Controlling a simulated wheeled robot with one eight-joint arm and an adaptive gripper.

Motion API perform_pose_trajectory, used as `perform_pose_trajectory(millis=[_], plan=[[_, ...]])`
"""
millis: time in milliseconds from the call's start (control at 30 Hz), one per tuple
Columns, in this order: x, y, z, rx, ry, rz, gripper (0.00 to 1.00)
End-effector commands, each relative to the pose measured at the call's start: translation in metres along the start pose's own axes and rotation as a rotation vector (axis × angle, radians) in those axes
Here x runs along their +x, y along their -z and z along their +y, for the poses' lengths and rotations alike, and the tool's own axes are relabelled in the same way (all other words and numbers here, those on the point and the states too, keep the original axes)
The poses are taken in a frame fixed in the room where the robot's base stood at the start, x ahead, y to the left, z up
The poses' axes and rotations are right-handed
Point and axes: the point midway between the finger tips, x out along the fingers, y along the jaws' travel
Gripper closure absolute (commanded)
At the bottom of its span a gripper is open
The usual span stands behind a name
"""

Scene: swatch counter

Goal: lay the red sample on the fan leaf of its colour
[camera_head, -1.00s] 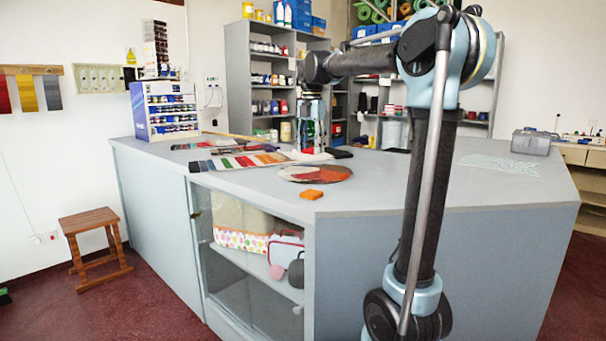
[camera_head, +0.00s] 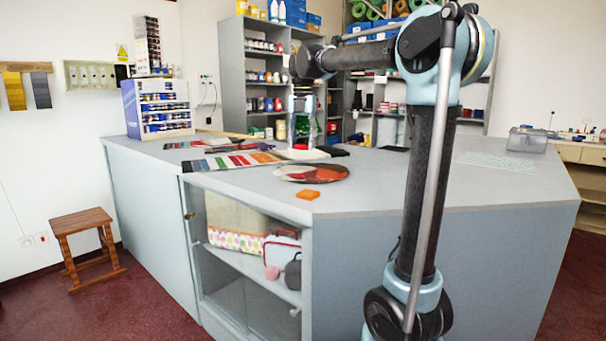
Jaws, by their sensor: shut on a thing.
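My gripper (camera_head: 301,139) hangs pointing down over the far middle of the grey counter (camera_head: 400,178), small in the picture. It is shut on the red sample (camera_head: 300,147), a small red patch at its fingertips. A white item lies just below or behind the sample; I cannot tell whether they touch. The colour fan (camera_head: 232,162), a strip of several coloured leaves, lies flat to the left of my gripper. Its leaves are too small to tell apart well, though a red-orange one (camera_head: 264,157) shows near its right end.
A round disc with red and grey parts (camera_head: 312,172) and an orange square (camera_head: 309,195) lie nearer the front edge. Dark items lie right of the gripper. A paint display (camera_head: 157,108) stands at the counter's left end. The right side is mostly clear.

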Motion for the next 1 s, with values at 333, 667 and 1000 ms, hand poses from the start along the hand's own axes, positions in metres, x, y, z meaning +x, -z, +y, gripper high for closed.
perform_pose_trajectory(millis=[333, 667, 1000], plan=[[0.046, 0.000, -0.001, 0.001, 0.000, 0.000, 0.67], [0.079, 0.000, -0.001, 0.002, 0.000, 0.000, 0.67], [0.089, -0.001, -0.001, 0.003, 0.000, 0.000, 0.67]])
